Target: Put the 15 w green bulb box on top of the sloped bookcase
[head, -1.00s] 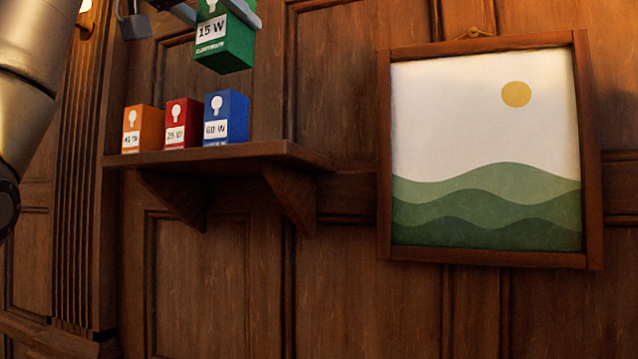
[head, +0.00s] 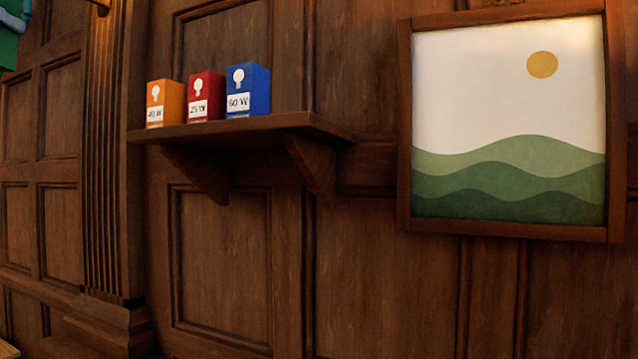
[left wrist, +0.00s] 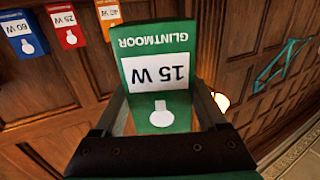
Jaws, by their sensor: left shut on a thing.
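The green 15 W bulb box (left wrist: 155,68) fills the middle of the left wrist view, its label upside down there. My left gripper (left wrist: 160,92) is shut on it, one finger on each side. In the head view only part of the green box (head: 8,45) shows at the upper left edge, clear of the wall shelf. The sloped bookcase is not in view. My right gripper is not in view.
A wall shelf (head: 330,129) holds an orange box (head: 165,104), a red box (head: 205,97) and a blue box (head: 248,90). A framed hill picture (head: 510,100) hangs to its right. A teal angular outline (left wrist: 282,65) shows against the panelling in the left wrist view.

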